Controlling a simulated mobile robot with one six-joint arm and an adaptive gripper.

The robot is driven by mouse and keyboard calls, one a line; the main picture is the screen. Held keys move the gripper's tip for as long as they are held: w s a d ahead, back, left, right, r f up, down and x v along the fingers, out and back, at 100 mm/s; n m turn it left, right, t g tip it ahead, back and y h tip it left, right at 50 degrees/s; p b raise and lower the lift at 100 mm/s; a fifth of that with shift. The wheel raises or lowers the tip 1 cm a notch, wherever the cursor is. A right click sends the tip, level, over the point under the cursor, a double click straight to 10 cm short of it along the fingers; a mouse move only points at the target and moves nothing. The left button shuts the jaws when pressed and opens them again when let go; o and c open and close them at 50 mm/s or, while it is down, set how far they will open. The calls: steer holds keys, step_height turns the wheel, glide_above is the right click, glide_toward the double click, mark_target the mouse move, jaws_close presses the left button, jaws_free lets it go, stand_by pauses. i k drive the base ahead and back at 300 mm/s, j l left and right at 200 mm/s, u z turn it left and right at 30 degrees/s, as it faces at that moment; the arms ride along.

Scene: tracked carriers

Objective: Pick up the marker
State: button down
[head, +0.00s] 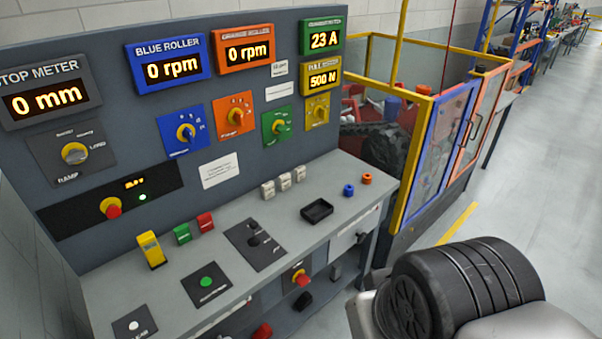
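I cannot make out a marker for certain in the head view. A grey bench (235,252) with a sloping control panel (110,225) behind it fills the left and middle. On the bench stand a yellow upright block with a pale face (151,250), a green block (182,234) and a red block (205,222). Several small white blocks (284,182) lie farther right, beside a small black open tray (317,211). A blue ring (348,190) and an orange ring (366,179) lie near the right end. My gripper is not in view.
A black ribbed wheel-like body (470,285) fills the lower right, close to the camera. A yellow-framed enclosure with blue and orange doors (450,135) stands behind the bench's right end. Open grey floor (545,190) lies to the right. Shelving (515,50) stands farther back.

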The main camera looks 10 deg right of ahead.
mark_target(284, 179)
steer(key=i+j+z, duration=0.35)
steer(key=i, duration=0.3)
steer(key=i+j+z, duration=0.4)
steer(key=i, duration=0.25)
